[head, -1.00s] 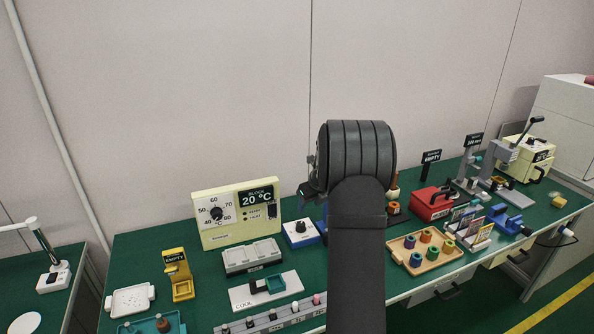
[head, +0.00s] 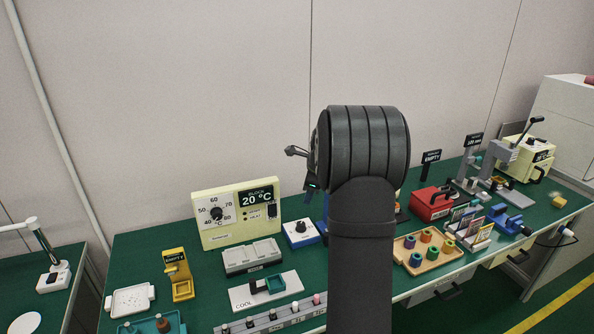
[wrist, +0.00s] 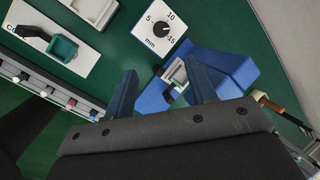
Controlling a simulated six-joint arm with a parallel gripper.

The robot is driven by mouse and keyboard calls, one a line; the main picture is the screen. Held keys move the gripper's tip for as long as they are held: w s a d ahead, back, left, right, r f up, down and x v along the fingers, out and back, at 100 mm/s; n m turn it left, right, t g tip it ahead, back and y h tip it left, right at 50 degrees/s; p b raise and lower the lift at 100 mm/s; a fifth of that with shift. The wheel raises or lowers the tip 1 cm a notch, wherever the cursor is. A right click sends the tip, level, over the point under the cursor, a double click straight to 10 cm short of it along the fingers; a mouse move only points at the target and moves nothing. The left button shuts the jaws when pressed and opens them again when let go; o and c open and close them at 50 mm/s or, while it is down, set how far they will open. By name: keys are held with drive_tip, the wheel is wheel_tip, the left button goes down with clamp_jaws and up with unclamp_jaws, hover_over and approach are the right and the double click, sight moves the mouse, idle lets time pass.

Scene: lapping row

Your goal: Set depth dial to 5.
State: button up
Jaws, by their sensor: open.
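The depth dial (wrist: 163,30) is a black knob on a white face marked 5, 10, 15 and mm, at the top middle of the wrist view. In the head view the dial (head: 300,227) sits on a small blue box right of the temperature panel. My gripper (wrist: 161,88) is open and empty, its two dark blue fingers apart, below the dial in the wrist picture and not touching it. In the head view my gripper (head: 310,183) is partly hidden behind my wrist, above the bench.
A blue block (wrist: 222,70) with a grey slot lies beside the dial in the wrist view. A cream temperature panel (head: 222,236), a grey block (head: 250,261) and a white COOL plate (head: 240,296) stand left of the dial. A wooden tray (head: 430,270) with colored rings is right.

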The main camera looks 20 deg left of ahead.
drive_tip(key=s+a+r+n, duration=0.1)
drive_tip(key=s+r+n, duration=0.2)
drive_tip(key=n, duration=1.4)
drive_tip(key=s+r+n+t+h, duration=0.1)
drive_tip(key=s+r+n, duration=0.2)
drive_tip(key=n, duration=1.5)
wheel_tip(320, 180, up, 4)
drive_tip(key=shift+a+f+t+h, duration=0.15)
drive_tip(key=shift+a+t+h, duration=0.15)
drive_tip(key=shift+a, duration=0.05)
